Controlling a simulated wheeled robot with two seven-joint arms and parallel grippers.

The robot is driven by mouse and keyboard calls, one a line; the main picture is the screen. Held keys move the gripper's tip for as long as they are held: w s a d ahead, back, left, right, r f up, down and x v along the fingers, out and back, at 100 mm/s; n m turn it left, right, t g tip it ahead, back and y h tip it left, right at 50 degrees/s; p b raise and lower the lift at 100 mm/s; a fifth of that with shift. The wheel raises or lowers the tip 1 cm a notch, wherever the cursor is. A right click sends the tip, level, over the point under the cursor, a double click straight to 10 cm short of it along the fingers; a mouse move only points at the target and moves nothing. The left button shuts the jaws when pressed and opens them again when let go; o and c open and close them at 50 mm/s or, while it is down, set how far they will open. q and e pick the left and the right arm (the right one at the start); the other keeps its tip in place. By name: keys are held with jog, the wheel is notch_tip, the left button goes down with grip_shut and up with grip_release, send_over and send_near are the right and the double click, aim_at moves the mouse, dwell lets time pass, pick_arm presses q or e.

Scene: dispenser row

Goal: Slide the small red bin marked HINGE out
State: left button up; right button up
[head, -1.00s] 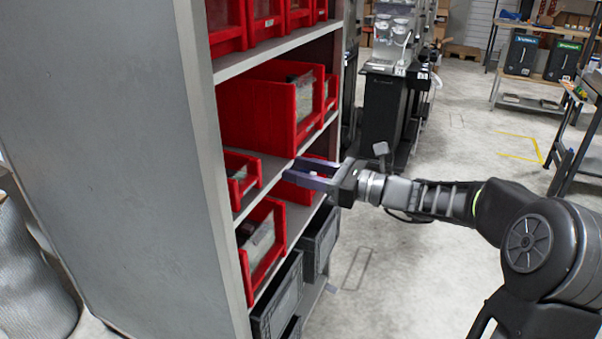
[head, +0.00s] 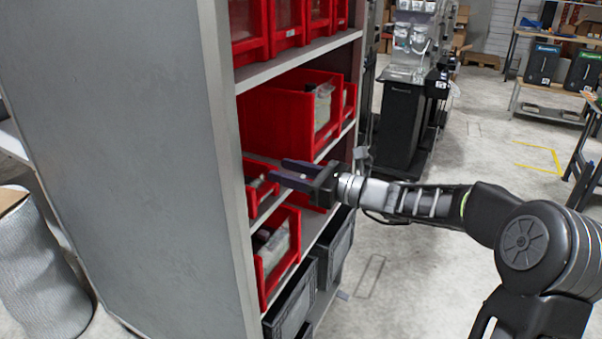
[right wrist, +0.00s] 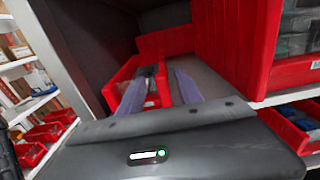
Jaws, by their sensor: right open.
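A small red bin (head: 254,198) sits on the shelf's middle level, close to the grey side panel. It also shows in the right wrist view (right wrist: 118,88), with dark contents and a pale patch inside. No HINGE marking is readable. My right gripper (head: 278,170) is open and empty, its two fingers pointing at the bin's front. In the right wrist view its fingers (right wrist: 159,76) lie over the bin's right part, one on each side of its right edge. Whether they touch the bin, I cannot tell. My left gripper is not in view.
A large red bin (head: 275,122) stands on the same level to the right. A red bin (head: 277,250) and dark grey crates (head: 292,302) are below. The grey shelf side panel (head: 130,150) is at left. The floor (head: 400,290) in front of the shelf is open.

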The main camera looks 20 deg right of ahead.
jog(key=shift+w+a, duration=0.15)
jog(key=shift+w, duration=0.05)
grip_shut()
dwell(0.4)
dwell(1.0)
